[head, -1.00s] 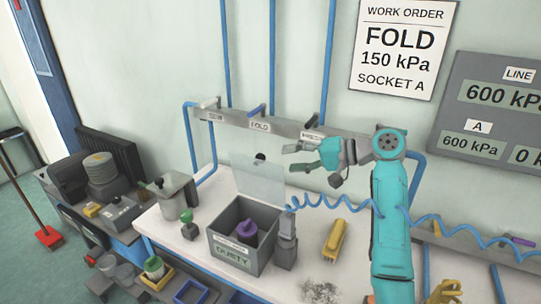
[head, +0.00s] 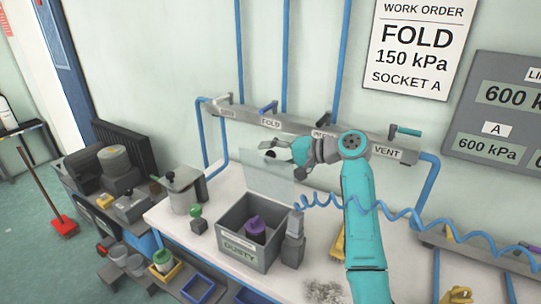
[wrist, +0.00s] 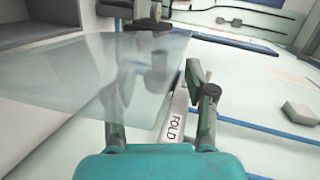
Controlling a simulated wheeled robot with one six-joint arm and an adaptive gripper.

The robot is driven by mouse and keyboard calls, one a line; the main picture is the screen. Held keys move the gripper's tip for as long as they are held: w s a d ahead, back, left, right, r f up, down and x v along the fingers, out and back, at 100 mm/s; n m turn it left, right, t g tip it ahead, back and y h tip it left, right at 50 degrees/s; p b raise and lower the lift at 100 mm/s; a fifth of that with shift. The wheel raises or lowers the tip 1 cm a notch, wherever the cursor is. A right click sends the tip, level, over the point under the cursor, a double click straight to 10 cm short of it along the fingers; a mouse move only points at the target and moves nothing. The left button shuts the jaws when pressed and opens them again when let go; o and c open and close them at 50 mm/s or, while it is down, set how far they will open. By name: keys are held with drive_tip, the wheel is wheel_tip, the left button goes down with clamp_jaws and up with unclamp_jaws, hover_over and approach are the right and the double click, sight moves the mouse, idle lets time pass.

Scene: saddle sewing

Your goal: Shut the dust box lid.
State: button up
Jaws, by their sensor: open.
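The dust box (head: 248,254) is a grey open-topped box on the white table, with a label reading "DUSTY". A purple-topped item (head: 256,226) stands inside it. Its clear lid (head: 268,184) stands raised at the back of the box. My gripper (head: 276,150) is open at the top edge of the lid, close to its black knob (head: 270,154). In the wrist view the translucent lid (wrist: 90,75) crosses in front of one finger of my gripper (wrist: 160,100), and the other finger is clear of it. I cannot tell whether they touch.
A blue coiled hose (head: 330,199) hangs right of the box. A rail with labelled handles (head: 300,128) runs along the wall behind. A grey canister (head: 184,192) and a green-topped item (head: 197,220) stand left of the box. Grey scraps (head: 328,292) lie at the front right.

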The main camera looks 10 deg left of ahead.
drive_tip(key=shift+a, duration=0.15)
clamp_jaws()
drive_tip(key=shift+s, duration=0.1)
drive_tip(key=shift+s+a+n, duration=0.25)
drive_tip(key=shift+s+n, duration=0.15)
drive_tip(key=shift+s, duration=0.25)
drive_tip(key=s+a+f+n+t, duration=0.2)
drive_tip(key=s+f+n+t, duration=0.1)
drive_tip(key=s+f+n, duration=0.2)
drive_tip(key=s+a+f+n+t+h, duration=0.1)
drive_tip(key=s+a+f+n+t, duration=0.1)
drive_tip(key=s+f+n, duration=0.4)
drive_tip(key=shift+s+a+f+t+h, duration=0.3)
drive_tip(key=shift+s+t, duration=0.4)
drive_tip(key=shift+s, duration=0.25)
